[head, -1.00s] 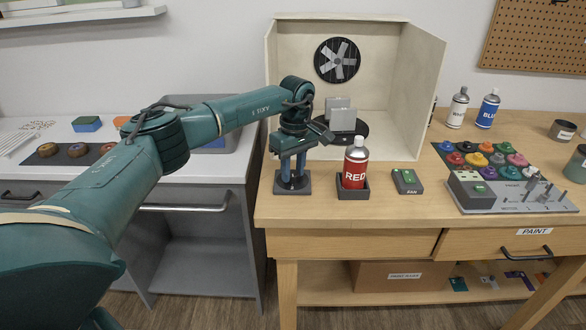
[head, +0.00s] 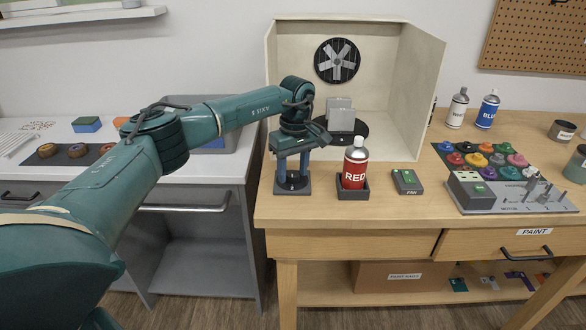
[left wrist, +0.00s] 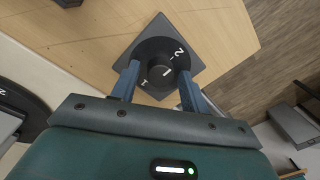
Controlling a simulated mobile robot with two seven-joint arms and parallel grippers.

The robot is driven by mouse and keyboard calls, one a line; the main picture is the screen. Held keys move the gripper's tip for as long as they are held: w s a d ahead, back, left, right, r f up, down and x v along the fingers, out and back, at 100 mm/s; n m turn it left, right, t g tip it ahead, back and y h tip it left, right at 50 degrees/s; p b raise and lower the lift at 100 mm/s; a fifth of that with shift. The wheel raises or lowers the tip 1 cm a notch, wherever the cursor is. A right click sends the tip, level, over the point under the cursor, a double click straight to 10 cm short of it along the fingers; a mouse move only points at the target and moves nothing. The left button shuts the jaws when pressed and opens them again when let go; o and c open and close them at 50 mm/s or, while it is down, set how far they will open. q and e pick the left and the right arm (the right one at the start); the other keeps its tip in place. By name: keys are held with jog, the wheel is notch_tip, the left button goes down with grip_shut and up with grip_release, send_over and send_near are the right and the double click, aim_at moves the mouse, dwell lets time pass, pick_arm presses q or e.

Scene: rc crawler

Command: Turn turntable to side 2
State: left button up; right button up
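The turntable (head: 352,135) is a dark disc inside the pale booth, carrying grey blocks (head: 340,115). Its dark edge, with a white 2, also shows at the left of the left wrist view (left wrist: 28,104). A round black dial (left wrist: 155,55) on a dark square base (head: 292,190) stands near the table's front left, marked 1 and 2. Its white pointer line lies between the two numbers. My left gripper (left wrist: 160,84) points down with its blue fingers at opposite sides of the dial, seemingly closed on it. My right gripper is in neither view.
A red spray can (head: 355,165) in a holder stands close right of the dial, then the fan switch box (head: 407,181). Paint pots (head: 485,155) and a motor panel (head: 510,195) are farther right. The booth wall (head: 420,90) stands behind.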

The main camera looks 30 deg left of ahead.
aim_at(295, 172)
pick_arm(q)
jog(key=shift+o, duration=0.5)
jog(key=shift+r, duration=0.35)
notch_tip(295, 172, up, 12)
jog(key=shift+w+d+r+b, duration=0.15)
jog(key=shift+w+r+b, duration=0.1)
jog(key=shift+b, duration=0.1)
